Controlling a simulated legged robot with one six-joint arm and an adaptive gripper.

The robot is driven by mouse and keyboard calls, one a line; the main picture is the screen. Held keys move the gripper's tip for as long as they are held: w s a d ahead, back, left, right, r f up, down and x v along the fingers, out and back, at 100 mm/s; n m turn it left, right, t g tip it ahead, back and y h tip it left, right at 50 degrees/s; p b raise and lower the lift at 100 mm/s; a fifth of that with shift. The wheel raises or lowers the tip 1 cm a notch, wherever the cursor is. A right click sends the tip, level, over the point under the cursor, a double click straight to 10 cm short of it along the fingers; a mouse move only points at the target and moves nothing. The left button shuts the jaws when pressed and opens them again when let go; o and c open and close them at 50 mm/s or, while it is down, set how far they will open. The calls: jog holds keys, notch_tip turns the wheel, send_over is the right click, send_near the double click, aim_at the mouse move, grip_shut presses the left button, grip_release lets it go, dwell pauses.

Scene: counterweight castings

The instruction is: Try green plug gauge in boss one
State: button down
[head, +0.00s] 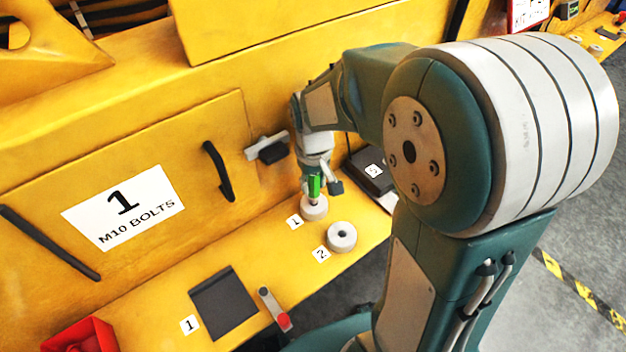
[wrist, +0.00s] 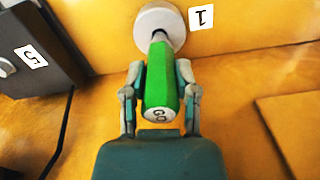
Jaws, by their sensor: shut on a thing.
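My gripper (head: 317,186) is shut on the green plug gauge (head: 314,187), one finger on each side of its handle. In the wrist view the gauge (wrist: 160,78) shows its marked end, apparently "GO", towards the camera. Its grey far end points at boss one (head: 314,208), a pale round boss with a tag 1 beside it. Boss one (wrist: 160,22) also shows at the top of the wrist view. The gauge's tip meets the boss near its middle; I cannot tell whether it is in the bore or only on top.
Boss two (head: 341,238), with an open dark bore, stands just in front of boss one. A dark block tagged 5 (head: 370,170) lies behind to the right. A dark pad (head: 224,303), a red-ended lever (head: 274,308) and a red bin (head: 80,337) are nearer. A handle (head: 218,171) sticks out from the yellow wall.

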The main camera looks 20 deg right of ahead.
jog(key=shift+f, duration=0.5)
dwell(0.4)
dwell(0.7)
jog(key=shift+c, duration=1.5)
grip_release()
notch_tip(320, 180, up, 24)
